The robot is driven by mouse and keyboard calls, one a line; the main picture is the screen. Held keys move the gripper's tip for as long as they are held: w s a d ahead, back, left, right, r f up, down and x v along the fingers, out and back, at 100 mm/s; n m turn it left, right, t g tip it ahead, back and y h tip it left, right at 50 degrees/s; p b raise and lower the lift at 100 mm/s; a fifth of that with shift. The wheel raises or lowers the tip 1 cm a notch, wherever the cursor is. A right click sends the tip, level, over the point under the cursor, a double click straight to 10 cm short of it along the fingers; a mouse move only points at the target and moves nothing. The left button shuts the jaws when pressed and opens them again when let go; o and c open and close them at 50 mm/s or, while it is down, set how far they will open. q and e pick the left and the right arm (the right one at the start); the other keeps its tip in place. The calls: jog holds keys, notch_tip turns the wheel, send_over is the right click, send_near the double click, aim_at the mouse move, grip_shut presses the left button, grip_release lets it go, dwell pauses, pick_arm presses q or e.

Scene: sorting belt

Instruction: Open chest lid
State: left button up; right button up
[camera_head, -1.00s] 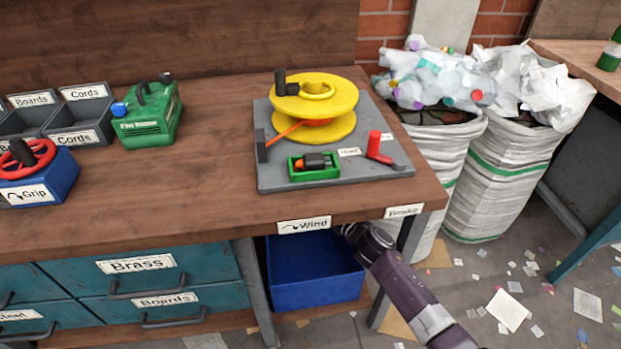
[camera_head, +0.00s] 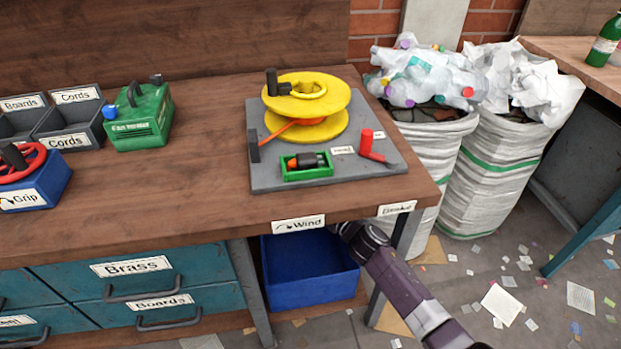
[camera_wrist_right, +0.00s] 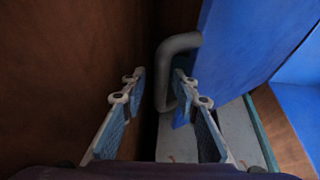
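No chest or lid can be made out for certain in either view. My right arm reaches in from the bottom right of the head view, and its gripper is hidden under the bench's front edge. A grey bent handle (camera_wrist_right: 182,42) stands just ahead, nearer the right finger, beside a blue panel (camera_wrist_right: 240,50). I cannot tell whether the finger touches it. My left gripper is not in view.
The wooden bench (camera_head: 200,200) carries a yellow reel (camera_head: 318,90) on a grey board and a green box (camera_head: 140,118). Below are teal drawers (camera_head: 205,263) and an open blue bin (camera_head: 310,285). White sacks (camera_head: 490,185) of waste stand to the right; scraps litter the floor.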

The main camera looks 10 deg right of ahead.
jog(key=v, duration=1.1)
jog(key=shift+s+d, duration=0.2)
jog(key=shift+s, duration=0.2)
